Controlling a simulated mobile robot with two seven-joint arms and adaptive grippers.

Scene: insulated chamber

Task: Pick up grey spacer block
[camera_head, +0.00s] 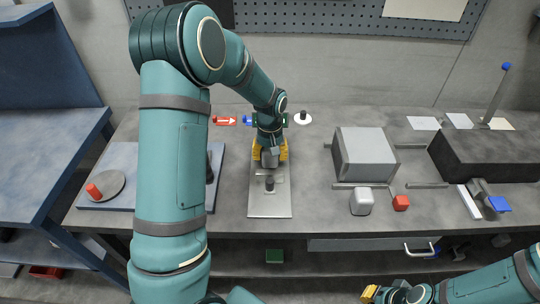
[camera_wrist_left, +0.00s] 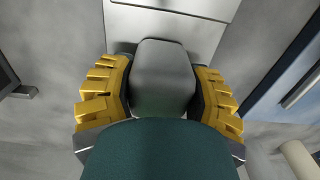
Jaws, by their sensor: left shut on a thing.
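The grey spacer block (camera_wrist_left: 163,80) sits between the yellow fingers of my left gripper (camera_wrist_left: 163,95) in the left wrist view, with a finger against each side. In the head view my left gripper (camera_head: 270,152) points down over the far part of a light metal plate (camera_head: 270,207), shut on the block (camera_head: 270,158). I cannot tell whether the block touches the plate. My right gripper (camera_head: 371,294) shows only partly at the bottom edge, away from the bench top; its opening is unclear.
A dark upright peg (camera_head: 269,184) stands on the plate just in front of the block. A dark block (camera_head: 485,155) is further right.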

